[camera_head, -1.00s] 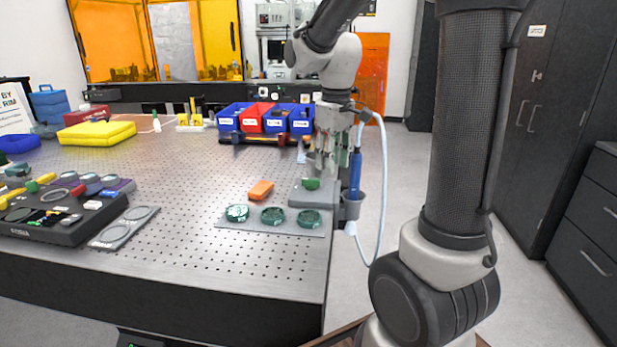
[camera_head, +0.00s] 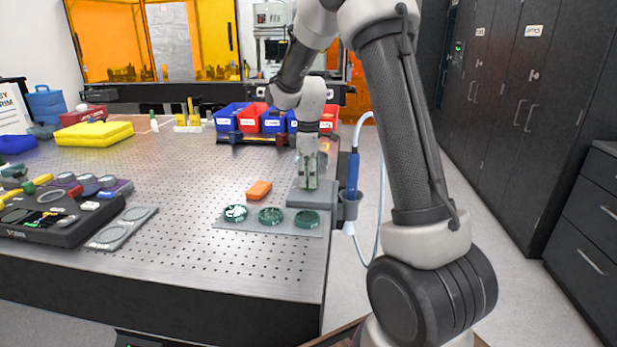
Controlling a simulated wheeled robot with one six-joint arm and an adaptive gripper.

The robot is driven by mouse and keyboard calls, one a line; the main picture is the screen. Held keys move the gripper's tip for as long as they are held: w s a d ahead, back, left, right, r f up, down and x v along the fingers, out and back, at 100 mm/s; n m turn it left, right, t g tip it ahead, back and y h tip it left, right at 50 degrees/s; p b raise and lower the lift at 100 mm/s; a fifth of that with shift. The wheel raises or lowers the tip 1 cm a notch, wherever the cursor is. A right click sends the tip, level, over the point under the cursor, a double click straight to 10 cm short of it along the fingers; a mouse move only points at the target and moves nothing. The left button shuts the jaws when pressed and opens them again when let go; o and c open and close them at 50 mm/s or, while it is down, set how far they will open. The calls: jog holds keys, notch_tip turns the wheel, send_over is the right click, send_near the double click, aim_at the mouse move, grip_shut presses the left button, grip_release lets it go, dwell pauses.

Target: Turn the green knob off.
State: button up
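The green knob sits on top of a small grey box (camera_head: 302,198) at the right edge of the perforated table; in the earlier frame it stands clear, but now my gripper hides it. My gripper (camera_head: 307,184) points straight down over the box, with its fingertips at or just above the box top, where the knob is. The fingers look narrow and close together. I cannot tell whether they touch the knob or stand on either side of it.
Three green-rimmed discs lie on a grey plate (camera_head: 228,224) in front of the box. An orange block (camera_head: 259,190) lies to its left. A blue tool (camera_head: 353,170) stands in a holder (camera_head: 351,207) at the table's right edge. Blue and red bins (camera_head: 252,118) stand behind.

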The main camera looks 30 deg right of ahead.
jog(key=shift+f, duration=0.15)
grip_shut()
jog(key=shift+m, duration=0.3)
jog(key=m, duration=0.3)
jog(key=shift+m, duration=0.3)
jog(key=m, duration=0.4)
jog(key=shift+m, duration=0.3)
jog(key=m, duration=0.4)
jog(key=shift+m, duration=2.5)
